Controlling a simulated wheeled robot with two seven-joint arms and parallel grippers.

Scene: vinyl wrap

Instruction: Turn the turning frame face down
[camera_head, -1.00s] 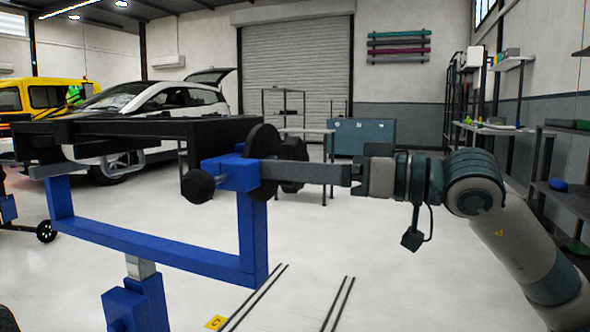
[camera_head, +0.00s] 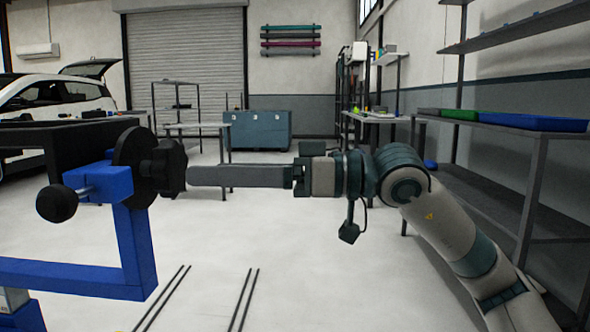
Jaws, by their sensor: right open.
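The turning frame is partly in view at the left, cut off by the picture edge. Its dark frame part (camera_head: 62,143) lies roughly level above a blue stand (camera_head: 85,279). A black disc (camera_head: 128,160) with a black knobbed hub (camera_head: 167,168) sits at its right end, and a second black knob (camera_head: 57,203) sticks out from the blue bracket. My right gripper (camera_head: 190,176) is open, level, its fingers seen side-on pointing left, tips just right of the hub and seemingly a little apart from it. My left gripper is out of view.
A shelf rack (camera_head: 545,122) with trays stands at the right, near my right arm. A teal cabinet (camera_head: 262,130) and a light table (camera_head: 200,126) stand at the back. A white car (camera_head: 60,95) is behind the frame. The floor (camera_head: 300,250) between is clear.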

